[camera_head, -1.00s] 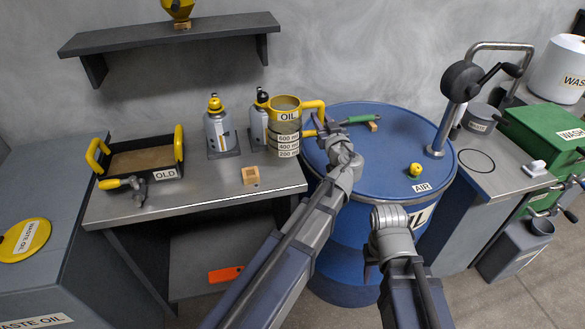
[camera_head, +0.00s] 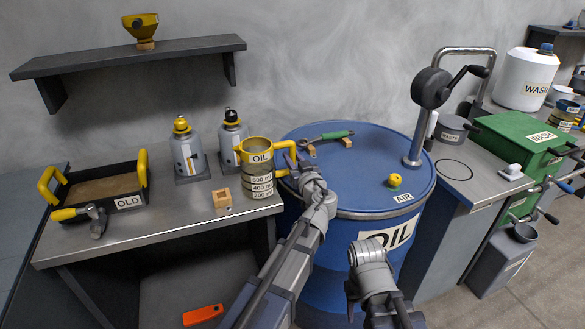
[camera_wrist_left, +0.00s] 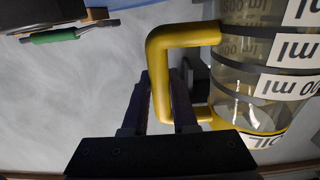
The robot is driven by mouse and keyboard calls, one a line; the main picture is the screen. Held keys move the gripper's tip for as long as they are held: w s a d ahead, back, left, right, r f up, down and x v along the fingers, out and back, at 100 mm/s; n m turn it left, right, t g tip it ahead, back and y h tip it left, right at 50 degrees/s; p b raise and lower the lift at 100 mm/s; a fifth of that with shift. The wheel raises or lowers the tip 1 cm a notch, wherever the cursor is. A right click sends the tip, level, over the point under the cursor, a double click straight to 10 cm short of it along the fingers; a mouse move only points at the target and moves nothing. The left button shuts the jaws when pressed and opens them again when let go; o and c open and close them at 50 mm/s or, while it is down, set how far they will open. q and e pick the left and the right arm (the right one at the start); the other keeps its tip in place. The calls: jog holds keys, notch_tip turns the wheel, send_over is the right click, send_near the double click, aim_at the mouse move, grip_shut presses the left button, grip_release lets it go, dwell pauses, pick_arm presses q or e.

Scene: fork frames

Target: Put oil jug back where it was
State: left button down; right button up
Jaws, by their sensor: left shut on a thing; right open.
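The oil jug (camera_head: 258,170) is a clear measuring jug with a yellow rim, a yellow handle and an OIL label. It is upright over the right end of the metal workbench (camera_head: 165,228); I cannot tell whether its base touches the top. My left gripper (camera_head: 292,168) is shut on the jug's handle.
Two spray bottles (camera_head: 188,148) stand behind and left of the jug. A small wooden block (camera_head: 222,198) sits just left of it. The OLD tray (camera_head: 118,204) and a hammer (camera_head: 95,222) are farther left. The blue OIL barrel (camera_head: 345,180) stands right, with a wrench (camera_head: 325,137) on top.

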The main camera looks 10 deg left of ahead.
pick_arm(q)
jog(key=shift+f, duration=0.65)
jog(key=shift+f+b, duration=0.25)
jog(key=shift+b, duration=0.15)
jog(key=c, duration=0.7)
grip_release()
jog(key=shift+r, duration=0.1)
